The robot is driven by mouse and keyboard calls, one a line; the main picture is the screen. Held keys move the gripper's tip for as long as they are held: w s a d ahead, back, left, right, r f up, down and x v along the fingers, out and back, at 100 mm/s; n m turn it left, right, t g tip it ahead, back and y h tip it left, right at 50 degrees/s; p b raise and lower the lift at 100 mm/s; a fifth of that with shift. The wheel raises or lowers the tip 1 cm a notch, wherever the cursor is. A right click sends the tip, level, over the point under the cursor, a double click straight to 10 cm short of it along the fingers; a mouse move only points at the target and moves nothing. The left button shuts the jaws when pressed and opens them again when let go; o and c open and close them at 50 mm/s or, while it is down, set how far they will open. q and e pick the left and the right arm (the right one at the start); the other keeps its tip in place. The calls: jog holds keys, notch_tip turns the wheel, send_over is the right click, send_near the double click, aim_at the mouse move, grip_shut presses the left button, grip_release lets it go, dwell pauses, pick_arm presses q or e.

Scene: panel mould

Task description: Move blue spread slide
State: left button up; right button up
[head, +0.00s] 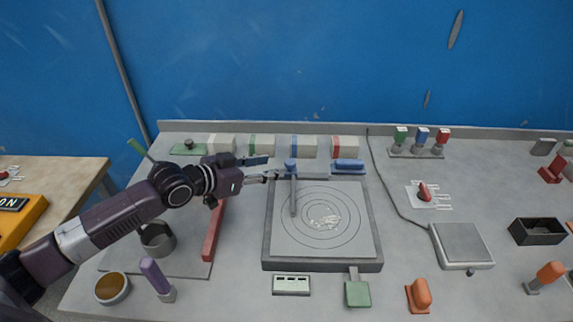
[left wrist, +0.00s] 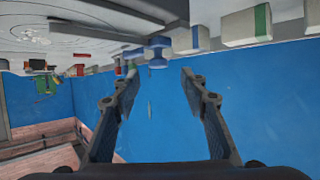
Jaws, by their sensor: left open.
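A blue slide knob (head: 291,166) sits on the rail at the back of the square grey plate (head: 272,235), with a thin grey bar (head: 294,197) running from it over the plate. My left gripper (head: 268,176) comes in from the left and is just left of the knob. Its fingers are apart with nothing between them. In the left wrist view, a blue knob (left wrist: 160,44) shows just beyond the open fingertips (left wrist: 160,76). I cannot tell the exact gap between fingers and knob. My right gripper is not in view.
A second blue piece (head: 347,166) lies at the plate's back right. Several colour-striped white blocks (head: 303,147) line the back. A red bar (head: 213,232) and a grey cup (head: 157,238) lie under my left arm. A scale-like box (head: 461,243) stands to the right.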

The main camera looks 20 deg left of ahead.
aim_at(288, 163)
pick_arm(q)
jog(key=p+x, duration=0.1)
jog(key=x, duration=0.5)
jog(key=shift+w+d, duration=0.2)
jog(key=shift+c, duration=0.3)
grip_shut()
